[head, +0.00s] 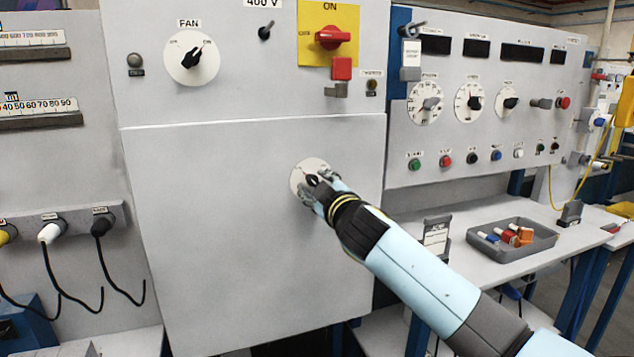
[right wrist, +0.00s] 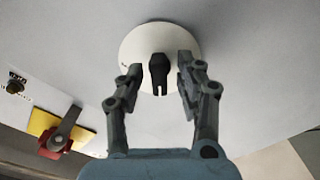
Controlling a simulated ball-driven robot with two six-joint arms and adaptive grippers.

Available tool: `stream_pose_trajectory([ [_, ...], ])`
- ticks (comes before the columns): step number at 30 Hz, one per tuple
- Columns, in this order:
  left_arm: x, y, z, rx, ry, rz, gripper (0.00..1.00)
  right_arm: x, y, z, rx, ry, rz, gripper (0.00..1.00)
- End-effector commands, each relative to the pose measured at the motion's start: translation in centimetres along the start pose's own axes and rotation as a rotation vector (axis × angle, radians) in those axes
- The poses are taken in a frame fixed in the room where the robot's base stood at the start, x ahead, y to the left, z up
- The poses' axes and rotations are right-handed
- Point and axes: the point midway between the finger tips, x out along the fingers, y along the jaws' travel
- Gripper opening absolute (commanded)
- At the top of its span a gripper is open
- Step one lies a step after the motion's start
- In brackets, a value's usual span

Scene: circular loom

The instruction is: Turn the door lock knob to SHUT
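The door lock knob (head: 312,180) is a small black knob on a round white dial (head: 299,176) on the large grey door (head: 230,260). My right gripper (head: 318,188) is at the dial and covers part of it in the head view. In the right wrist view the black knob (right wrist: 158,72) lies between the two fingers of my right gripper (right wrist: 160,80). The fingers are apart, with a visible gap on each side of the knob. The dial's markings are too small or hidden to read. My left gripper is not in view.
Above the door are a FAN knob (head: 192,58) and a red switch (head: 333,38) on a yellow plate. A control panel (head: 400,150) with dials and buttons stands at the right. A grey tray (head: 535,246) of coloured parts sits on the bench. The door around the dial is clear.

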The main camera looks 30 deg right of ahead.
Motion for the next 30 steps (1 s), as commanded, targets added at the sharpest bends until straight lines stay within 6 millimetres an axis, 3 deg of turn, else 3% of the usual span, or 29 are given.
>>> stream_pose_trajectory([
  [8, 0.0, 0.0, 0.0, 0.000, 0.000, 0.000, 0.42, -0.2, 0.0, 0.0, 0.003, -0.001, 0.000, 0.38],
  [21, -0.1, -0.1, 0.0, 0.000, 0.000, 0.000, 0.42, -6.5, 0.0, 0.0, 0.003, -0.001, 0.000, 0.38],
  [30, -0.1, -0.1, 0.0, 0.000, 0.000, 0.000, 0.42, -7.0, 0.0, 0.0, 0.004, 0.000, 0.000, 0.38],
])
